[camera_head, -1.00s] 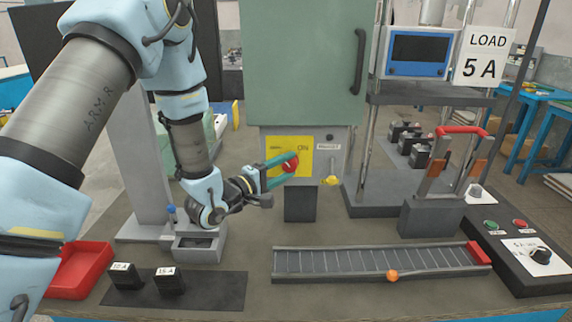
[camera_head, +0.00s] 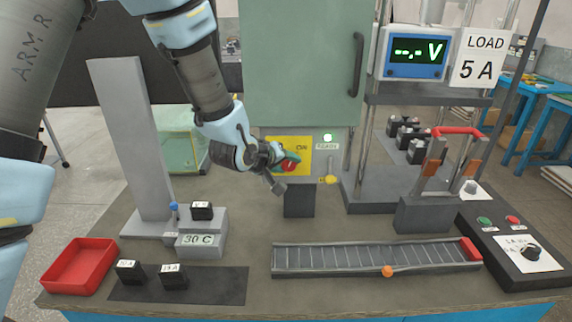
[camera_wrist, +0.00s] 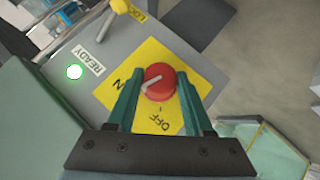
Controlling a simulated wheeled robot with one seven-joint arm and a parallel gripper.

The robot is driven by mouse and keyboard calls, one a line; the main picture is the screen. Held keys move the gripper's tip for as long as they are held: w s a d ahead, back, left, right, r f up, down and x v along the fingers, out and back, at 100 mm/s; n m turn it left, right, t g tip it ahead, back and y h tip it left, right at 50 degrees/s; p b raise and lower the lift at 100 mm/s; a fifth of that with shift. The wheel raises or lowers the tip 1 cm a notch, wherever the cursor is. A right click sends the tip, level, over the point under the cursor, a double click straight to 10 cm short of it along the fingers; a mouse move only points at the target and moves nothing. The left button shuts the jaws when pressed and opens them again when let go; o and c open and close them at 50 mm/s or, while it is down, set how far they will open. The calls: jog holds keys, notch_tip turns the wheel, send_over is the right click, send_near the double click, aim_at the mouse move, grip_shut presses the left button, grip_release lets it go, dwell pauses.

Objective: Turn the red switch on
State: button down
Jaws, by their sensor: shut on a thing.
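The red switch (camera_head: 290,166) is a round knob on a yellow plate (camera_head: 273,144) on the front of the grey-green cabinet. In the wrist view the red switch (camera_wrist: 159,83) sits between my two green fingers, with its white pointer line towards the ON side of the yellow plate (camera_wrist: 192,70). The OFF label lies below the knob there. My gripper (camera_head: 289,162) is shut on the red switch, and its fingers partly hide the knob and plate in the head view.
The READY lamp (camera_head: 327,138) glows beside the plate, above a yellow-tipped lever (camera_head: 328,180). The meter (camera_head: 417,52) shows dashes and V. A grey box (camera_head: 201,240) reads 30 C.

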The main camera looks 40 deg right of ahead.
jog(key=y, duration=0.1)
jog(key=m+t, duration=0.1)
jog(key=y+p, duration=0.1)
jog(key=shift+s+d+r+m+y, duration=0.2)
jog(key=shift+s+m+y, duration=0.1)
jog(key=shift+m, duration=0.1)
jog(key=shift+w+t+y+p, duration=0.1)
jog(key=shift+t+y+p, duration=0.3)
jog(key=shift+p, duration=0.15)
jog(key=shift+f+m, duration=0.1)
jog(key=shift+m, duration=0.2)
jog(key=shift+w, duration=0.1)
jog(key=shift+c, duration=1.5)
grip_release()
jog(key=v, duration=1.1)
